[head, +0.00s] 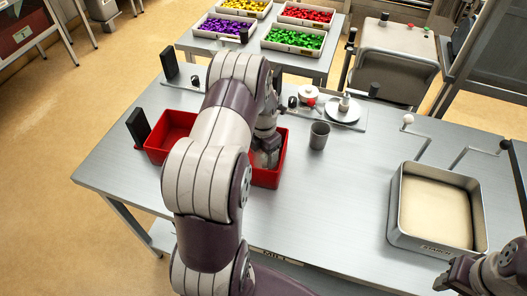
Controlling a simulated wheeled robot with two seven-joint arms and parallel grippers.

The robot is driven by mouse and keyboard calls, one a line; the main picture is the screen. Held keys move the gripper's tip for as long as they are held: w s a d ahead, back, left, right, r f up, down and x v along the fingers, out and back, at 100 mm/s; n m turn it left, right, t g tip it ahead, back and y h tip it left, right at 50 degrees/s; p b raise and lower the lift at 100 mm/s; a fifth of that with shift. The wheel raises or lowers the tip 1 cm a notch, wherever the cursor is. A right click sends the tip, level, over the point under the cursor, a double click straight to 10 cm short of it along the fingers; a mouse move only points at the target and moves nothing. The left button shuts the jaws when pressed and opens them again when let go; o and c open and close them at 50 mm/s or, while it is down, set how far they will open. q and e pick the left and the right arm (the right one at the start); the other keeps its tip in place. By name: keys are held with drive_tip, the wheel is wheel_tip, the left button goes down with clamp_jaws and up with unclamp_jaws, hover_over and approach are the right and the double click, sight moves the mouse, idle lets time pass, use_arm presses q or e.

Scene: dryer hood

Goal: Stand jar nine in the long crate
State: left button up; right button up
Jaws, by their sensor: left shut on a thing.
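The long red crate (172,135) stands on the metal table, its middle hidden behind my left arm. Its right end shows beyond the arm. My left gripper (266,148) points down over that right end and is shut on a grey jar (265,159). The jar is at or inside the crate's right end, and its base is hidden, so I cannot tell whether it touches the floor of the crate. I cannot read any number on it. My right gripper (455,279) is at the lower right, only partly in view; its opening is unclear.
A grey cup (319,135) stands right of the crate. A board with a white pot (308,95) and a plate (343,110) lies behind. A metal tray of pale material (438,244) stands at the right. The table between cup and tray is clear.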

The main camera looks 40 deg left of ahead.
use_arm(q)
drive_tip(key=shift+d+f, duration=0.15)
drive_tip(key=shift+f, duration=0.1)
drive_tip(key=shift+f+b, duration=0.35)
drive_tip(key=shift+b, duration=0.05)
drive_tip(key=o, duration=0.8)
drive_tip(key=shift+c, duration=0.2)
drive_tip(key=shift+r, duration=0.1)
